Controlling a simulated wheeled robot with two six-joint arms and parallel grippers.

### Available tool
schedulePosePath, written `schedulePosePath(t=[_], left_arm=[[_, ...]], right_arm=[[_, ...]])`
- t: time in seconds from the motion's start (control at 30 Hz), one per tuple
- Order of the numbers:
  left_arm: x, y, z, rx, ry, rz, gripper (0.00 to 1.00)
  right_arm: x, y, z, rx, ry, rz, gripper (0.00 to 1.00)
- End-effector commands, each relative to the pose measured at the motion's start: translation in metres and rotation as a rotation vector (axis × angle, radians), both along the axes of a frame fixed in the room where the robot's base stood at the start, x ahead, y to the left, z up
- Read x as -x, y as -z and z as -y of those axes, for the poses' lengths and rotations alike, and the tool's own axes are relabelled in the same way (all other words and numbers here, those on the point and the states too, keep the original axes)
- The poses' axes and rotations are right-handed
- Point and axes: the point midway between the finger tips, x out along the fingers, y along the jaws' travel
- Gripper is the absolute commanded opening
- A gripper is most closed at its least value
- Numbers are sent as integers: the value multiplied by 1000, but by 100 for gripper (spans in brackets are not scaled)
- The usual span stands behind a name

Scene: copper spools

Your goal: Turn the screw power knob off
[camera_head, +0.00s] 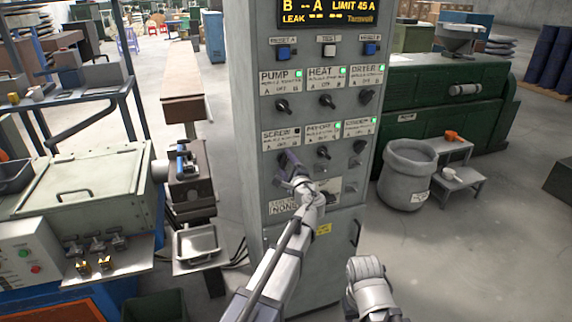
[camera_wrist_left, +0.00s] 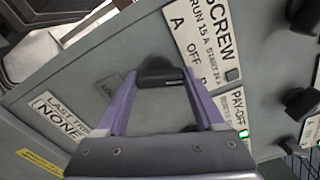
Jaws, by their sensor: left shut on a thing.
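The grey control cabinet (camera_head: 250,200) carries rows of black knobs. The screw label (camera_head: 281,139) is at the left of the lower row. Its small indicator looks dark, and it also looks dark in the left wrist view. My left gripper (camera_head: 287,160) is at the knob below this label and covers it in the head view. In the left wrist view, the purple fingers of my left gripper (camera_wrist_left: 160,80) are shut on the black screw knob (camera_wrist_left: 160,74), one on each side. The knob's exact pointing direction is hard to tell.
The pay-off knob (camera_head: 323,152) is close to the right of my left gripper. The pump knob (camera_head: 283,106) is above. Their lights are green. A bin (camera_head: 406,178) stands right of the cabinet, and a bench machine (camera_head: 85,190) stands left.

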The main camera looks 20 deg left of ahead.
Motion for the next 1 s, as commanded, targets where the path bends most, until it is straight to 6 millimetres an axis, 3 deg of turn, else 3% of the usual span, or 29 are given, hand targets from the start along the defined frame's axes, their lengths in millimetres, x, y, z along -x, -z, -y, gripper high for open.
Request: schedulePosePath(t=[0.5, 1.0], left_arm=[[1, 1, 0, 263, 0, 177, 14], [1, 1, 0, 314, 0, 211, 14]], right_arm=[[0, 0, 0, 0, 0, 0, 50], [0, 0, 0, 0, 0, 0, 50]])
